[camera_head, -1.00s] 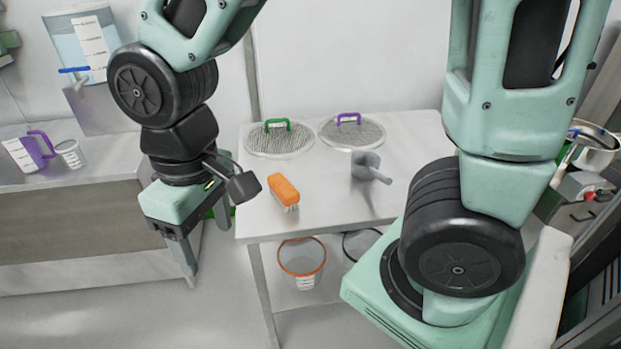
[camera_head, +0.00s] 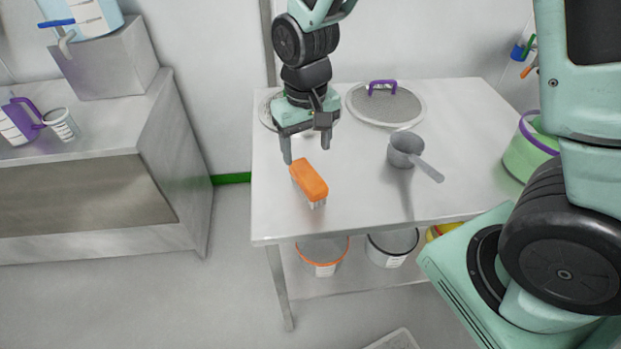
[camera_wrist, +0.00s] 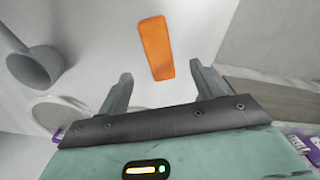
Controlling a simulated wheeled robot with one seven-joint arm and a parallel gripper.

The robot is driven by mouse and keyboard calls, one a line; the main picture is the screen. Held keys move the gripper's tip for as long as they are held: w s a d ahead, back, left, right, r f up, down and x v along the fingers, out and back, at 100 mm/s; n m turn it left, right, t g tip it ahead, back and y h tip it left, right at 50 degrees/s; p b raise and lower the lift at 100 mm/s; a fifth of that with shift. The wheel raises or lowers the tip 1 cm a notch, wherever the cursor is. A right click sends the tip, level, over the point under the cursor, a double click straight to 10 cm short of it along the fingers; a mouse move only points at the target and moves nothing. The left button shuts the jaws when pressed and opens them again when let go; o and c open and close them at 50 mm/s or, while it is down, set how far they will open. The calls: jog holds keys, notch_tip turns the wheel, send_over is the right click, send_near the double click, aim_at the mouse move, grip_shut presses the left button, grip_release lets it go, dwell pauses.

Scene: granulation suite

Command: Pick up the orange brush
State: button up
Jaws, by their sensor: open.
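The orange brush (camera_head: 309,181) lies on the white table near its left front part, orange back up and pale bristles down. My gripper (camera_head: 307,155) is open and empty, just behind the brush and above the table.
A grey scoop (camera_head: 406,150) stands right of the brush on the table (camera_head: 460,190). A round mesh sieve with a purple handle (camera_head: 386,102) lies behind; another is mostly hidden behind my gripper. An orange-rimmed bucket (camera_head: 322,258) and a dark-rimmed one (camera_head: 391,248) sit on the lower shelf.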

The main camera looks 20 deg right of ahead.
aim_at(308, 174)
notch_tip(308, 174, down, 6)
jog(key=shift+r, duration=0.1)
jog(key=shift+w+d+f+p, duration=0.1)
jog(key=shift+f+p, duration=0.25)
jog(key=shift+f, duration=1)
jog(key=shift+w+f+p, duration=0.1)
jog(key=shift+f+p, duration=0.25)
jog(key=shift+f, duration=0.95)
jog(key=c, duration=1.2)
jog(key=shift+r, duration=0.1)
